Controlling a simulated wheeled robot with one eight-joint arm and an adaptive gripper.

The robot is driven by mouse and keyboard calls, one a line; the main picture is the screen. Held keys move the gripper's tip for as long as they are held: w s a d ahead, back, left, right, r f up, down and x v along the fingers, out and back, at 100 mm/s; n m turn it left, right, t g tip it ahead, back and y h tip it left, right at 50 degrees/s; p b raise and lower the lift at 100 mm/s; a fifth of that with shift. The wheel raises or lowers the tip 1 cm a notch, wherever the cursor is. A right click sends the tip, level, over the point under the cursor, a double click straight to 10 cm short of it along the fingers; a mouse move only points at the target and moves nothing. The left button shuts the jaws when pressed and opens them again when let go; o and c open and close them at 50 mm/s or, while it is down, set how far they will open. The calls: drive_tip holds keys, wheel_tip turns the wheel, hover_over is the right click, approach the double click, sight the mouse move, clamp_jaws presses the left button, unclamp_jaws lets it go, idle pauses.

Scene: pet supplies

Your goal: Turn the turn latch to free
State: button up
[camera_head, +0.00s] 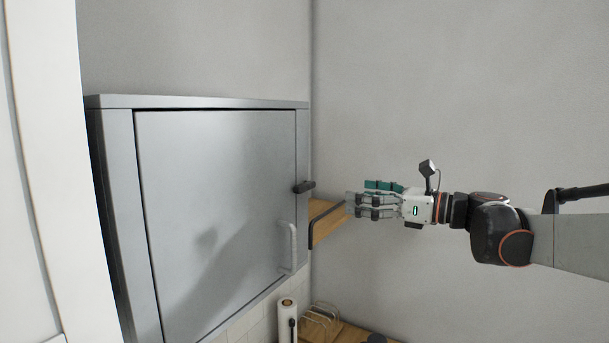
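A grey metal cabinet (190,103) hangs at the left with its flat door (215,180) shut. The small dark turn latch (304,187) sits at the right edge of the door and lies about level, pointing right. A grey bar handle (288,247) is on the door below the latch. My gripper (352,205) is to the right of the latch and a little lower in the picture, pointing left toward the cabinet. It appears apart from the latch and holds nothing that I can see. Its fingers are seen from the side, so their gap is unclear.
A wooden shelf (325,224) with a dark bracket is behind my gripper. Below are a paper roll (288,318) on a holder, a wire rack (320,317) and a wooden counter (350,333). A white panel (50,170) stands at the far left. The wall at right is bare.

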sight(309, 187)
drive_tip(key=p+x, duration=0.3)
drive_tip(key=x, duration=1)
drive_tip(key=shift+w, duration=0.3)
drive_tip(key=c, duration=1)
